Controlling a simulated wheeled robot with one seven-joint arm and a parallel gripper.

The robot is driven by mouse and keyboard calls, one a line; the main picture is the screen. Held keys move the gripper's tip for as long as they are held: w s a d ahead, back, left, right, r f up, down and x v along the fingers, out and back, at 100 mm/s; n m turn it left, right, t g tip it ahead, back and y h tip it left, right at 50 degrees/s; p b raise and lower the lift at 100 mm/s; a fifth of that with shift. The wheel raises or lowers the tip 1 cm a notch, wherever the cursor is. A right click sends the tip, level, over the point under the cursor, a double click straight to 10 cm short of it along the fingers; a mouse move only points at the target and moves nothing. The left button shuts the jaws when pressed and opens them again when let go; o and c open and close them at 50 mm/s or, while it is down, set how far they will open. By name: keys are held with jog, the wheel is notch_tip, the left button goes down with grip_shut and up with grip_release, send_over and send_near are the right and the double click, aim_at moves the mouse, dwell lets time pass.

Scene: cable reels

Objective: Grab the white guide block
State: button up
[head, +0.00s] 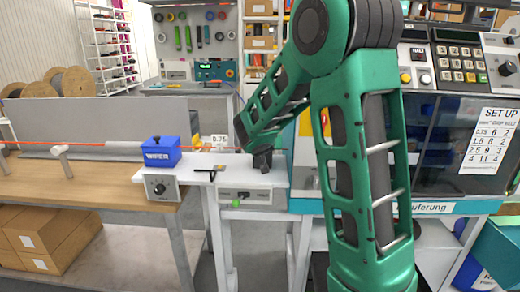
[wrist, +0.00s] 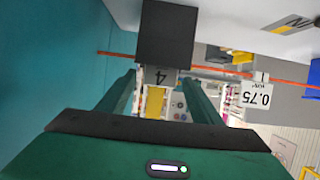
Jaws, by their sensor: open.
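A small white block (wrist: 262,77) sits on the orange cable in the wrist view, with an upside-down tag (wrist: 255,95) marked 0.75. The tag also shows in the head view (head: 219,140), left of my gripper (head: 262,160). I cannot tell for sure that this is the guide block. In the wrist view my gripper (wrist: 160,77) is open, with its two green fingers apart. A dark block (wrist: 167,32) with a grey tag marked 4 (wrist: 160,76) shows ahead, in line with the gap between the fingers. I see nothing held.
The orange cable (head: 100,146) runs across the bench. A blue box (head: 161,151) stands on the white bench top (head: 215,177), left of my gripper. The machine with a keypad (head: 460,64) stands at the right. Cardboard boxes (head: 50,240) lie below the wooden table.

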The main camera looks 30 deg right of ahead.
jog(key=c, duration=1.2)
jog(key=shift+r, duration=0.1)
